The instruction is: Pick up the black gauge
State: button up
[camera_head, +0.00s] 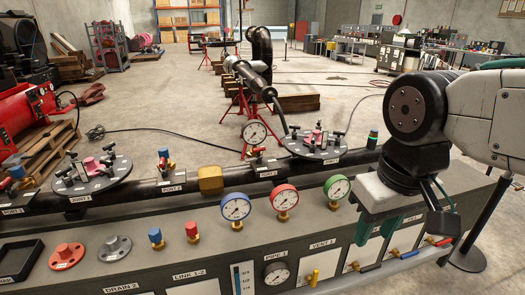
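A gauge with a dark rim and pale face (255,132) stands upright on the pipe behind the bench. A second dark-rimmed gauge (276,272) sits in the bench's front panel, below a label reading PIPE 1. My gripper (380,231) hangs at the right under my arm's black wrist, fingers pointing down in front of the panel. Its green fingers look apart, and I see nothing between them. It is right of both dark gauges and touches neither.
Blue (236,207), red (284,198) and green (337,188) gauges stand in a row on the bench top. Fittings and two flanges (67,256) stand left, beside a black tray (18,261). Two round plates with clamps (318,145) sit along the pipe.

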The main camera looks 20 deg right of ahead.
aim_at(254, 132)
jog(key=z, duration=0.85)
jog(key=i, duration=1.25)
jog(key=u, duration=0.35)
